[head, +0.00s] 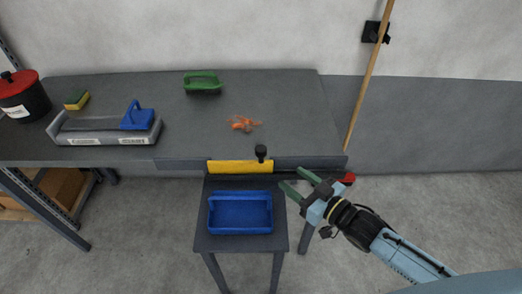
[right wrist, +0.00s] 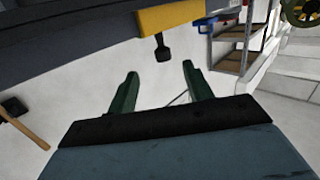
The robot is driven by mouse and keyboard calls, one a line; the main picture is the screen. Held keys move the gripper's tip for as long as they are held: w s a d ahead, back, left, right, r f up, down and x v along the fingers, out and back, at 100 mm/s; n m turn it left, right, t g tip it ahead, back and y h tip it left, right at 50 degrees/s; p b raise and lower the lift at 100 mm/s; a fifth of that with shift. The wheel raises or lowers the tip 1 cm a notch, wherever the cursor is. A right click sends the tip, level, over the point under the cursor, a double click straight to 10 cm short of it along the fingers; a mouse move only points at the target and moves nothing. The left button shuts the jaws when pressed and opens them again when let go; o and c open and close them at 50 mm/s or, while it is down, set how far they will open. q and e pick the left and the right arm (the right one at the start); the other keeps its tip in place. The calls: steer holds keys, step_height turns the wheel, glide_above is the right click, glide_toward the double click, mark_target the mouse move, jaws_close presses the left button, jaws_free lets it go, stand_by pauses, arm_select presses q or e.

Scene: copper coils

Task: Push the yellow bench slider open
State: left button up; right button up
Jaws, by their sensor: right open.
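The yellow bench slider (head: 240,167) sits along the front edge of the grey bench, with a black knob (head: 261,152) standing near its right end. In the right wrist view the yellow slider (right wrist: 172,16) and its dark knob (right wrist: 161,48) show ahead, beyond the fingertips. My right gripper (head: 294,180) is open and empty, to the right of and a little in front of the slider, apart from it. In the right wrist view its two green fingers (right wrist: 160,72) are spread, with the knob apart from them. My left gripper is not in view.
A blue tray (head: 240,233) stands on a small dark table below the slider. A broom handle (head: 368,75) leans at right.

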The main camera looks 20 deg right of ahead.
mark_target(265, 154)
steer(key=shift+n+t+y, duration=0.3)
steer(key=shift+y, duration=0.4)
steer(key=x, duration=0.9)
steer(key=b+x, duration=0.1)
steer(key=x, duration=0.3)
steer(key=shift+w+d+r, duration=0.15)
steer(key=shift+w+r, duration=0.15)
steer(key=shift+r, duration=0.05)
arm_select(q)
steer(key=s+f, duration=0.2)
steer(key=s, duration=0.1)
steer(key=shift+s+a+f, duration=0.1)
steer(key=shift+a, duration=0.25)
arm_select(e)
jaws_close()
